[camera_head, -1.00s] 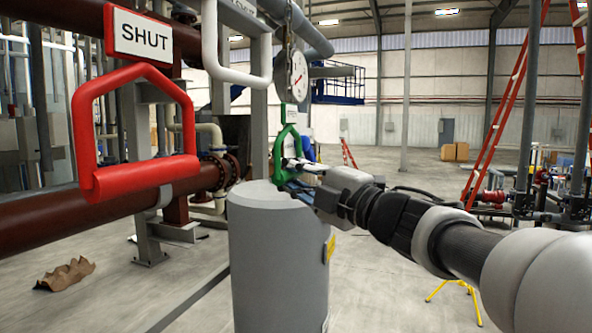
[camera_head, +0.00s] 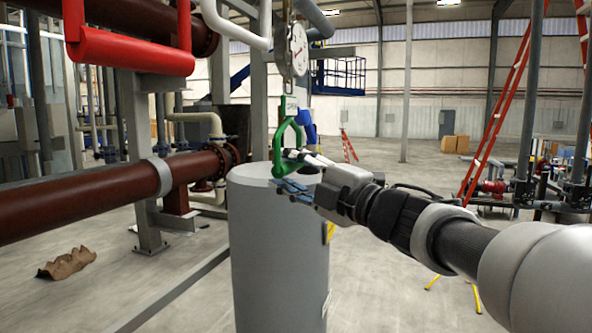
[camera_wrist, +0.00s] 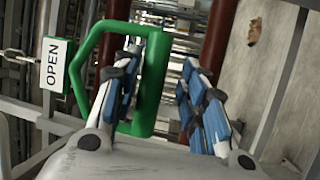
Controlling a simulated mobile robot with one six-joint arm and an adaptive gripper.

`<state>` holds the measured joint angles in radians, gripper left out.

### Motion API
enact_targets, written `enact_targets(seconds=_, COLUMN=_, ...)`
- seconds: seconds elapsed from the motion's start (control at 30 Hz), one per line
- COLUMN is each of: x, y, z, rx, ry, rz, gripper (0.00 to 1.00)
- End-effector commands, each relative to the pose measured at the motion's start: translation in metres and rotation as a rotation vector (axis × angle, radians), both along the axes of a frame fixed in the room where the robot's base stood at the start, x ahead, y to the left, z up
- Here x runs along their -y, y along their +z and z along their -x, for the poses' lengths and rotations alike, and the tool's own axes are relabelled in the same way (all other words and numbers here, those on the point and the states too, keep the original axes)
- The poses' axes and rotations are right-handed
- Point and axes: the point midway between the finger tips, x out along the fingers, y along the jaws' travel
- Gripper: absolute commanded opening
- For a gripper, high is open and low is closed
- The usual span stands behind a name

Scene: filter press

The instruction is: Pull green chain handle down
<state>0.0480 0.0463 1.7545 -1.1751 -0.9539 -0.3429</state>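The green chain handle (camera_head: 281,160) hangs below the gauge, above a grey cylinder. It is a closed loop with a thick grip bar, which also shows in the wrist view (camera_wrist: 152,85). Its white OPEN sign (camera_wrist: 53,64) and a chain (camera_wrist: 18,57) are at the left there. My gripper (camera_head: 290,172) is at the handle's lower end. In the wrist view my gripper (camera_wrist: 168,75) has its blue-padded fingers spread. One finger passes through the loop and the other lies beyond the bar, with a gap. Whether the first finger touches the bar is unclear.
A red handle (camera_head: 130,50) hangs at the upper left, partly cut off. The grey cylinder (camera_head: 278,250) stands under my gripper. A gauge (camera_head: 298,50) is above the green handle. Brown-red pipes (camera_head: 80,200) run at the left. The floor right of the cylinder looks mostly clear.

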Motion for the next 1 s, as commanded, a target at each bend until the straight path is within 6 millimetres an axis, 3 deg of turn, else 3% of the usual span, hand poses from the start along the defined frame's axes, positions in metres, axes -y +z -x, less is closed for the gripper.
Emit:
enact_targets(seconds=0.37, x=0.008, y=0.001, z=0.006, rx=0.005, ry=-0.003, rz=-0.002, gripper=0.4)
enact_targets(seconds=0.8, x=0.07, y=-0.014, z=0.064, rx=0.004, ry=-0.005, rz=-0.001, gripper=0.4)
enact_targets(seconds=1.0, x=0.085, y=-0.019, z=0.079, rx=0.003, ry=-0.002, rz=-0.001, gripper=0.4)
